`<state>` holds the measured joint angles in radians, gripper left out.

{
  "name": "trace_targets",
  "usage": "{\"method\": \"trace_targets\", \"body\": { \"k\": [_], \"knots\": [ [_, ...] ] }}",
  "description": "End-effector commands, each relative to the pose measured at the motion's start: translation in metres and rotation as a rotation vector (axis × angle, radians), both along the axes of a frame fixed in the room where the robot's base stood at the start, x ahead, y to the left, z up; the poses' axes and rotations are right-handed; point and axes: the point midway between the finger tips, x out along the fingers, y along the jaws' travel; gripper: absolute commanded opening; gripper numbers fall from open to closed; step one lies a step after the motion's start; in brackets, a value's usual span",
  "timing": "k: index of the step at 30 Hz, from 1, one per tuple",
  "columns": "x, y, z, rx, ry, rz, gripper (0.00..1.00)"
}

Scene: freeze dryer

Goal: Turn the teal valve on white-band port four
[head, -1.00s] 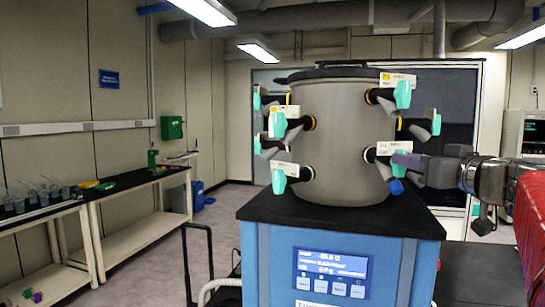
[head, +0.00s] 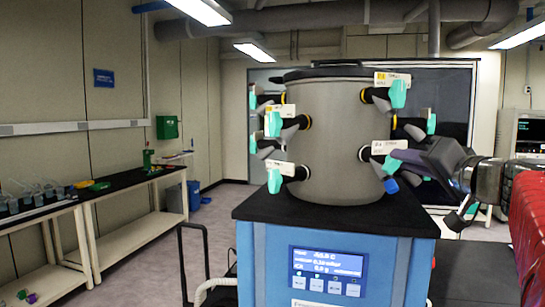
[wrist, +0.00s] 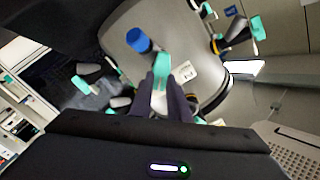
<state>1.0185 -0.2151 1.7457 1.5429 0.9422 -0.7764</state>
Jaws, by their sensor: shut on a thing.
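The grey drum chamber (head: 335,140) carries several ports with teal valve handles and label tags. The lower right port has a black stem and a white tag (head: 389,147); its writing is too small to read. My gripper (head: 402,158) is at this port, shut on its teal valve handle (head: 391,165). In the wrist view the teal handle (wrist: 161,70) stands between my two dark fingers (wrist: 160,92), with the white tag to its right. The fingers hide part of the handle.
A blue-tipped part (head: 391,185) sits just below the gripped handle and shows close by in the wrist view (wrist: 138,40). Another teal valve (head: 398,94) is above. The drum stands on a black-topped blue cabinet (head: 270,265). Benches (head: 130,185) line the left wall.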

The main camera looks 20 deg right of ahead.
Motion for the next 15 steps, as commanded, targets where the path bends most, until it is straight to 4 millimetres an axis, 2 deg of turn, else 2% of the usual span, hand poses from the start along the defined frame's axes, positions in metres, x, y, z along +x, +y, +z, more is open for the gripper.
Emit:
{"method": "trace_targets", "body": {
  "k": [6, 15],
  "knots": [
    [-0.0010, -0.0031, -0.0037, 0.170, -0.009, -0.004, 0.00],
    [-0.0011, -0.0042, -0.0054, 0.297, -0.018, -0.005, 0.00]
  ]
}}
